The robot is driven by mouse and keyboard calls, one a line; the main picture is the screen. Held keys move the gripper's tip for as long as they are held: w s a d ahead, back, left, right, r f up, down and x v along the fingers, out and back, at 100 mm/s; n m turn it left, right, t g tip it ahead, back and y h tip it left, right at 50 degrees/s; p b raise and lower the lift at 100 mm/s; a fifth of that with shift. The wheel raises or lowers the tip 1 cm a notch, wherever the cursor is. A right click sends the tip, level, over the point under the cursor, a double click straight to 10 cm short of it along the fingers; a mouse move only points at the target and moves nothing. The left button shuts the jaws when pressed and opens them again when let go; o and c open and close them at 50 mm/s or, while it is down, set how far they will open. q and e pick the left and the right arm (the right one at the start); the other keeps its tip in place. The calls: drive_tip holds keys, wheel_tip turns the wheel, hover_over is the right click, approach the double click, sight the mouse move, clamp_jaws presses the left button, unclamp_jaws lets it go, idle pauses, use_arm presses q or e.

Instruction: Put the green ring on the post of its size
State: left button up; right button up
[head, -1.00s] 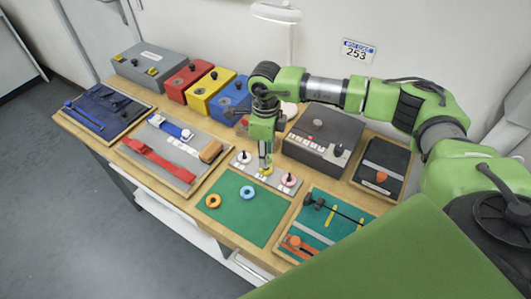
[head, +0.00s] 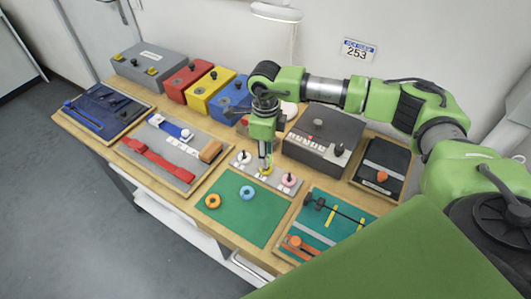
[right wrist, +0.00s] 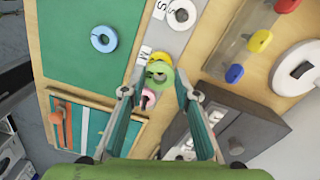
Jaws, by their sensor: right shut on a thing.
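The green ring (right wrist: 159,78) shows in the right wrist view between the fingertips of my right gripper (right wrist: 160,72). The gripper is shut on it. In the head view my right gripper (head: 265,165) points down over the middle of the grey post board (head: 244,173), and its fingers hide most of the green ring. A yellow ring (right wrist: 163,50) sits on the board's middle, just past the green ring. A white ring (head: 244,157) and a pink ring (head: 289,180) sit at the board's other posts. I cannot tell whether the green ring is around a post. My left gripper is out of view.
A blue ring (head: 247,193) and an orange ring (head: 212,201) lie on the green mat (head: 245,225) in front of the board. A dark grey box (head: 325,140) stands close behind on the right. A tool tray (head: 320,228) lies to the right.

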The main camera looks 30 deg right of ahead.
drive_tip(key=shift+f+b, duration=0.55)
drive_tip(key=shift+f, duration=0.05)
idle(0.4)
drive_tip(key=o, duration=1.1)
drive_tip(key=shift+o, duration=0.2)
drive_tip(key=shift+r+p, duration=1.85)
drive_tip(key=shift+r, duration=1.7)
